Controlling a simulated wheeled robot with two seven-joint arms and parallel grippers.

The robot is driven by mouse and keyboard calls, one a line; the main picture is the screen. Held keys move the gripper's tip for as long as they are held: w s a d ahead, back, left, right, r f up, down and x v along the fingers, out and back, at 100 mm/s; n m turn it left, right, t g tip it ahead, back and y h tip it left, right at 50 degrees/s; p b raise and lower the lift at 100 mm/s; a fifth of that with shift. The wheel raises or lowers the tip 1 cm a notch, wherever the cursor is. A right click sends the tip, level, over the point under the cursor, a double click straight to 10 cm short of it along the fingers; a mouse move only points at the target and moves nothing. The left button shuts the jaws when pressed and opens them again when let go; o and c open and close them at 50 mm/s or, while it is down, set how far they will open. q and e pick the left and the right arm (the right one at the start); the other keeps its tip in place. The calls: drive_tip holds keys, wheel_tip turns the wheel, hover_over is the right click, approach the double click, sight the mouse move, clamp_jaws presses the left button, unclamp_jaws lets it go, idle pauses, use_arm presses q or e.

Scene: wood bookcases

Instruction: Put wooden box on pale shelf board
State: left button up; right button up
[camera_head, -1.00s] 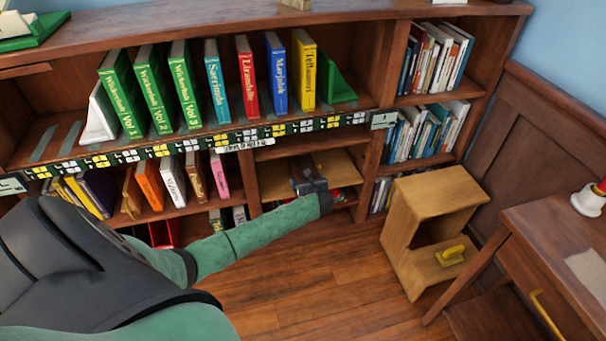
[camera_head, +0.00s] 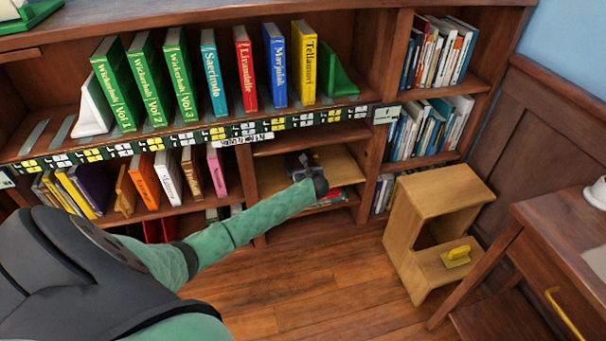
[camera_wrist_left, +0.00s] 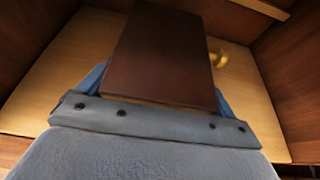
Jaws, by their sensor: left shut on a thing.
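The wooden box (camera_wrist_left: 165,50) is dark brown and fills the upper middle of the left wrist view. My left gripper (camera_wrist_left: 160,92) is shut on it, with a blue-grey finger on each side. The pale shelf board (camera_wrist_left: 45,85) lies beneath and around the box; I cannot tell whether they touch. In the head view my left gripper (camera_head: 303,165) reaches into the bookcase bay over the pale board (camera_head: 340,165), and the box is mostly hidden there. My right gripper is not in view.
A brass-coloured piece (camera_wrist_left: 219,59) shows beside the box. A wooden step stool (camera_head: 435,215) stands to the right. The floor in front is clear.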

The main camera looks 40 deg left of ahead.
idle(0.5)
use_arm(q)
drive_tip(key=o, duration=1.2)
drive_tip(key=shift+f, duration=0.1)
